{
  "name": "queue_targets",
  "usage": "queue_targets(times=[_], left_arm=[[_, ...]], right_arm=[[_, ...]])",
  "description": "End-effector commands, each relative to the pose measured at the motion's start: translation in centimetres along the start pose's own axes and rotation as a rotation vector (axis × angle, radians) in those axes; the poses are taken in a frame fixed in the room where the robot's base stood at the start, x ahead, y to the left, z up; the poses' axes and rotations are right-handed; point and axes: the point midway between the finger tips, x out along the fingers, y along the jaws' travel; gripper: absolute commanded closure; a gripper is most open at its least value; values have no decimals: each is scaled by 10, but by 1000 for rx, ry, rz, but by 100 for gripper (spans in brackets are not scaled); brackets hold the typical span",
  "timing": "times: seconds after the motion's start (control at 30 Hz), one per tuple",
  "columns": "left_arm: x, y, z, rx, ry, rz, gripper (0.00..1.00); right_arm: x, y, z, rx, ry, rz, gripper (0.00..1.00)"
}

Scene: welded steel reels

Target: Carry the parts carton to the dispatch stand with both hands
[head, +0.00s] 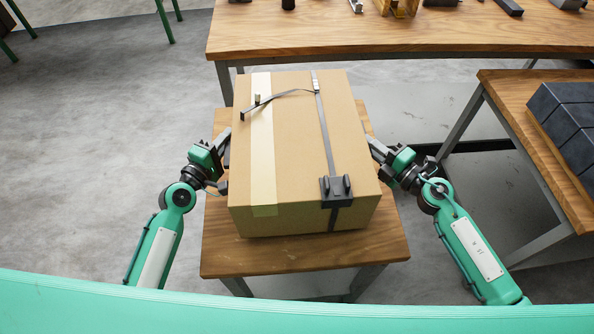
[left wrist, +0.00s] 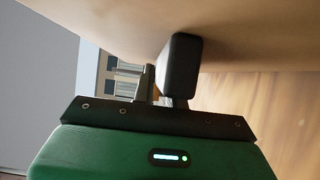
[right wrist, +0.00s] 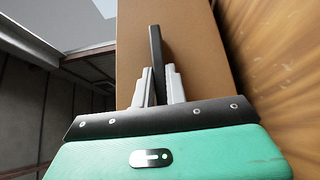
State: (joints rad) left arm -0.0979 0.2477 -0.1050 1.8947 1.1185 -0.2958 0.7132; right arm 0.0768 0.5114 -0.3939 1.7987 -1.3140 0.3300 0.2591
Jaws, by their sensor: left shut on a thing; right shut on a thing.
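The parts carton (head: 290,130), a brown box with a pale tape strip and a dark strap, is upright over a small wooden-topped stand (head: 228,256). I cannot tell whether it touches the top. My left gripper (head: 225,160) is shut on its left side; the left wrist view shows the carton (left wrist: 100,15) against a dark finger. My right gripper (head: 373,155) is shut at its right side; in the right wrist view its grey fingers close around a dark strip on the carton (right wrist: 192,60). Which surface is the dispatch stand is not marked.
A long wooden table (head: 400,35) with several small items stands behind the carton. Another wooden table (head: 510,88) with dark blocks (head: 570,115) stands at the right. The grey floor (head: 90,120) at the left is open. A green edge crosses the bottom of the head view.

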Motion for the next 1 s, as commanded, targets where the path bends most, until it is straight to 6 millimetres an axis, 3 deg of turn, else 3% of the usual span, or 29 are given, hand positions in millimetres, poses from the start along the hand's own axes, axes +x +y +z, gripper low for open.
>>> queue_targets(times=[0.3,0.33,0.4,0.43,0.77,1.0], left_arm=[[1,-6,-2,2,4,13,100],[0,-11,-1,0,2,0,81],[0,-11,-1,0,1,0,67],[0,-11,-1,0,1,0,65],[-3,-11,0,1,0,-1,65],[-34,-12,0,2,0,-4,65]], right_arm=[[1,-6,2,-3,-3,10,100],[0,-11,1,0,-2,0,81],[0,-11,1,0,-2,0,67],[0,-11,1,0,-1,0,65],[0,-11,0,0,0,0,65],[0,-11,0,0,0,0,65]])
